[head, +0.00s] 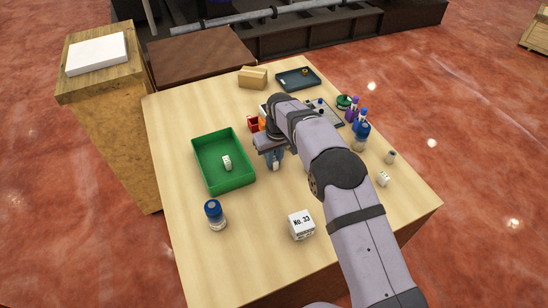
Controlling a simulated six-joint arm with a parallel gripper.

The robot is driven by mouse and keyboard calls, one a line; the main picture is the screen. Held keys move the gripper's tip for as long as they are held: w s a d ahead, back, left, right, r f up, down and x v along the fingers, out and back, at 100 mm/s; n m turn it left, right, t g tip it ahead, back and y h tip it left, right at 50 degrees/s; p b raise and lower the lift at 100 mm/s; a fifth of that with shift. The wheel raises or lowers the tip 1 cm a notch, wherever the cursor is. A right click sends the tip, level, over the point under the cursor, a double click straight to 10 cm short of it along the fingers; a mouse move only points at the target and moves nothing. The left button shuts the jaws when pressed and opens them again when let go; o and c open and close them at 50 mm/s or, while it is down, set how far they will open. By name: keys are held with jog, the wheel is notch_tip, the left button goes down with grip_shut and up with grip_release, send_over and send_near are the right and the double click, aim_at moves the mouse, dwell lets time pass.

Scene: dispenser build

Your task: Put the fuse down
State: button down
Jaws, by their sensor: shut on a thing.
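My gripper (275,163) points down over the middle of the table, just right of the green tray. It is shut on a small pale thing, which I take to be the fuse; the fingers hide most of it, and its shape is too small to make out. I cannot tell whether it touches the table. The green tray (240,185) is open and low-walled, with a small white piece (227,163) inside. My arm covers part of the table's middle and right.
A blue-capped jar (213,220) and a white "No. 33" cube (301,226) stand in front. Behind are a red container (253,124), a cardboard box (252,77) and a dark tray (298,79). Blue bottles (362,127) stand right of my arm. The table (255,215) is bare between jar and cube.

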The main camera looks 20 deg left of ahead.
jog(key=shift+f, duration=0.15)
jog(key=shift+f, duration=0.1)
jog(key=c, duration=1.7)
grip_release()
jog(key=r+b, duration=0.1)
jog(key=r, duration=0.3)
jog(key=s+d+r+b, duration=0.1)
jog(key=r, duration=0.3)
jog(key=r+b, duration=0.1)
jog(key=r, duration=0.3)
jog(key=shift+s+d+r+b, duration=0.15)
jog(key=shift+b, duration=0.25)
